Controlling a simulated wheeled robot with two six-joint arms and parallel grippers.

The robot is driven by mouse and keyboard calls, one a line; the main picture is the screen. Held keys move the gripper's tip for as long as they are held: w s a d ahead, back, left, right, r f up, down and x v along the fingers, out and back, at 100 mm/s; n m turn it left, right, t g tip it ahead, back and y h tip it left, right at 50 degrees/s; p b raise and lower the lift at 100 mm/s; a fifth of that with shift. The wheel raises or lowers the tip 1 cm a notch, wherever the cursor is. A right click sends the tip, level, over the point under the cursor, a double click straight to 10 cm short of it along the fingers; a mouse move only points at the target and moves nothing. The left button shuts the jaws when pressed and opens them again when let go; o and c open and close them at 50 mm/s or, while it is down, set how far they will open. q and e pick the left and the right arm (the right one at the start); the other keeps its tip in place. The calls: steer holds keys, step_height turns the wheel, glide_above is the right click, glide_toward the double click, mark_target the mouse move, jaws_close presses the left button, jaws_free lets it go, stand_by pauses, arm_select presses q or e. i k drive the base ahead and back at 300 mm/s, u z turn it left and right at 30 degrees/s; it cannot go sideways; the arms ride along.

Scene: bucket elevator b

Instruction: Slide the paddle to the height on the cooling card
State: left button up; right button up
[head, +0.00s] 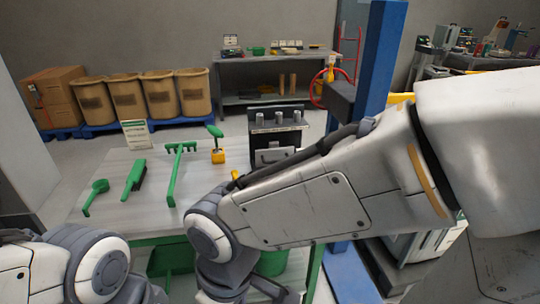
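A small white card with a green top (135,133) stands upright at the back left of the light table; its text is too small to read. I cannot tell which thing is the paddle. A green-handled tool in a yellow block (217,150) stands right of the card. A green rake-like tool (180,165), a green brush (134,178) and a green scoop (95,194) lie in front. My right arm crosses the right half of the view, its wrist at the table's front edge. My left arm is at the bottom left. The fingers of both grippers are out of view.
A dark rack with metal cylinders (277,122) stands behind the table. A blue post (378,60) rises at the right, partly behind my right arm. Green bins (172,258) sit below the table.

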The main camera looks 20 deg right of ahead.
mark_target(265, 157)
steer(key=z, duration=0.1)
steer(key=k, duration=0.45)
steer(key=u, duration=0.85)
steer(key=i, duration=0.7)
steer(key=z, duration=0.7)
